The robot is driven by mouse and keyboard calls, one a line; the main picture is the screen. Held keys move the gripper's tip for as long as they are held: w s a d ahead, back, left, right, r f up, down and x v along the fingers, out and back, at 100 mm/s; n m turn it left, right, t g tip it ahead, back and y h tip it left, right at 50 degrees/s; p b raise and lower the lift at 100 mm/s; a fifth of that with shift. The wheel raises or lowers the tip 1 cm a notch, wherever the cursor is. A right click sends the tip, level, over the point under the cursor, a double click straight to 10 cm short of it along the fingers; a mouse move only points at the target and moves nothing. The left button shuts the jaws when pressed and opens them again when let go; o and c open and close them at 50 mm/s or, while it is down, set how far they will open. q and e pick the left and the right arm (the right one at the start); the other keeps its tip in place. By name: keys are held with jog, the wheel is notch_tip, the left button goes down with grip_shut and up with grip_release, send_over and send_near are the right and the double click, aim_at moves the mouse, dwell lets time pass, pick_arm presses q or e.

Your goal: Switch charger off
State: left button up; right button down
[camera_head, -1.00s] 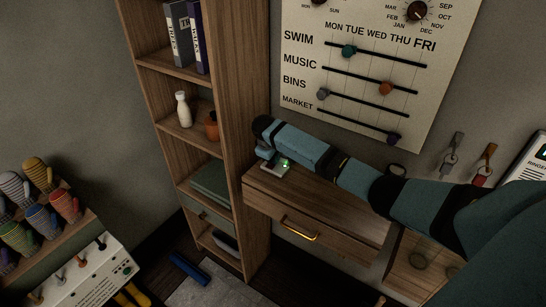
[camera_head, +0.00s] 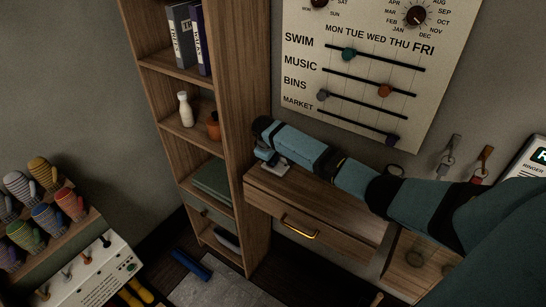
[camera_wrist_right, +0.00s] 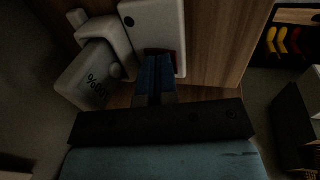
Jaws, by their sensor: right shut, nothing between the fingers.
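The charger (camera_head: 281,169) is a small pale unit on the wooden drawer shelf, beside the tall bookcase. No green light shows on it now. My right gripper (camera_head: 267,158) reaches down over it from the right and partly hides it. In the right wrist view the shut blue fingers (camera_wrist_right: 154,75) are at the edge of a white box (camera_wrist_right: 153,22), with a bit of red beside them. I cannot tell whether they touch it. Next to it is a pale block (camera_wrist_right: 88,82) marked 100%. My left gripper is not in view.
The bookcase (camera_head: 243,150) stands close left of my right gripper. The drawer (camera_head: 300,222) with its brass handle is below. A wall board with sliders (camera_head: 372,75) hangs above, and keys (camera_head: 450,155) hang at the right.

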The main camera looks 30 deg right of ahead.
notch_tip(320, 180, up, 5)
jog(key=p, duration=0.5)
jog(key=shift+w+d, duration=0.1)
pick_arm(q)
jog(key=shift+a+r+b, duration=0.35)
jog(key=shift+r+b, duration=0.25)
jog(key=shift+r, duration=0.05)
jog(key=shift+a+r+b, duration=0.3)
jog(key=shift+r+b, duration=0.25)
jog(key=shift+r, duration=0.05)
pick_arm(e)
jog(key=d+v, duration=0.2)
jog(key=v, duration=0.6)
jog(key=shift+w+r, duration=0.4)
jog(key=shift+r, duration=0.15)
jog(key=shift+d, duration=0.1)
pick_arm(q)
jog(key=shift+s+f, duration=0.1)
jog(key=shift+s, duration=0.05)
pick_arm(e)
jog(key=shift+f, duration=0.1)
